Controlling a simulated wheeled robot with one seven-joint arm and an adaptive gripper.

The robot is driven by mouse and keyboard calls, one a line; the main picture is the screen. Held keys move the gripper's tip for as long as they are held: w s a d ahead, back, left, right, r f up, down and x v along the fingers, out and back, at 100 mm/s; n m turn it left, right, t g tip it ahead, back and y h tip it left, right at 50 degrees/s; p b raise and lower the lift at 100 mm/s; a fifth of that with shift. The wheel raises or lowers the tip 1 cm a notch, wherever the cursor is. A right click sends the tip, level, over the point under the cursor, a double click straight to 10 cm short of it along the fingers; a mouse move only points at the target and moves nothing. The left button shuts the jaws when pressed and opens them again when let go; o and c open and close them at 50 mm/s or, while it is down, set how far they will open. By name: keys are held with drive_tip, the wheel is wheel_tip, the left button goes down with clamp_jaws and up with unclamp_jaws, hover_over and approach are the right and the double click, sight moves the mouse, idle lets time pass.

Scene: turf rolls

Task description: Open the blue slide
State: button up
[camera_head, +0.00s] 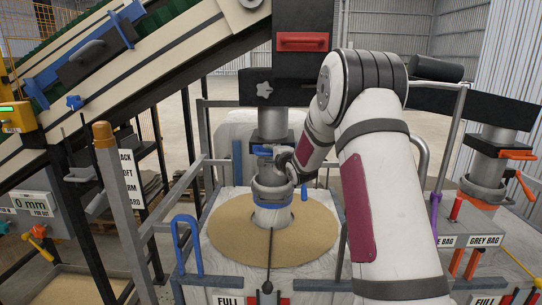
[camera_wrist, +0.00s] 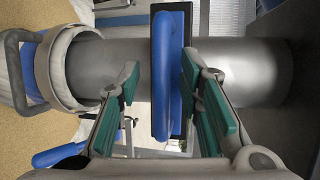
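The blue slide (camera_wrist: 172,75) shows in the wrist view as a blue handle on a thin dark plate across a grey metal pipe (camera_wrist: 125,72). In the head view the slide (camera_head: 262,150) sits on the spout below a dark box. My gripper (camera_wrist: 160,78) is open, with its green-padded fingers on either side of the blue handle. The right finger is very close to the handle; I cannot tell if it touches. A gap shows on the left finger's side. In the head view my gripper (camera_head: 284,162) is small and partly hidden by my arm.
A bag (camera_head: 235,275) of tan material stands under the spout, inside a metal frame (camera_head: 160,225). A blue hooked bar (camera_head: 187,245) stands at its front left. A red handle (camera_head: 302,41) is on the box above. A second spout with an orange handle (camera_head: 518,155) is at right.

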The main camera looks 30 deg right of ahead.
clamp_jaws()
drive_tip(key=s+a+p, duration=0.5)
drive_tip(key=s+a, duration=0.1)
drive_tip(key=s, duration=0.2)
drive_tip(key=shift+s, duration=0.35)
unclamp_jaws()
